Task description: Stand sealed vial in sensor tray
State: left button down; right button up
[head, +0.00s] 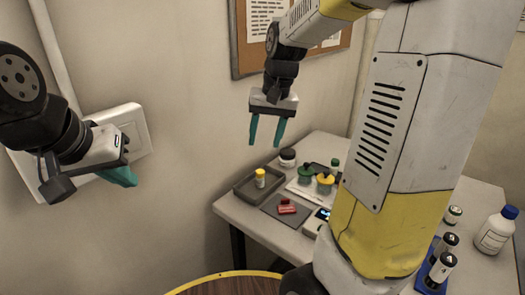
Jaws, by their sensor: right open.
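A small white vial with a yellow cap (260,178) stands upright in a shallow dark grey tray (241,190) at the table's back left corner. I cannot tell from markings whether this tray is the sensor tray. My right gripper (267,143) hangs above the table, pointing down, with its teal fingers apart and nothing between them. It is above the vial in the picture and clear of it. My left gripper (120,177) is at the far left in front of the wall, away from the table. Its fingers show edge-on, so their gap is hidden.
A red block (287,207) lies on a grey mat. Green-topped (306,174) and yellow-topped (325,183) items stand near a dark-lidded jar (288,157). A blue rack (430,277) with dark-capped vials and a white bottle (495,232) are right. My arm hides the table's middle.

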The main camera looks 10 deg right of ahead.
jog(key=s+a+r+n+t, duration=0.1)
jog(key=s+r+t, duration=0.1)
jog(key=s, duration=0.6)
jog(key=s+r+n+t, duration=0.1)
jog(key=s+t, duration=0.1)
jog(key=s, duration=0.6)
jog(key=shift+s+a+r+y, duration=0.15)
jog(key=shift+a+r+y, duration=0.15)
jog(key=shift+a+r, duration=0.1)
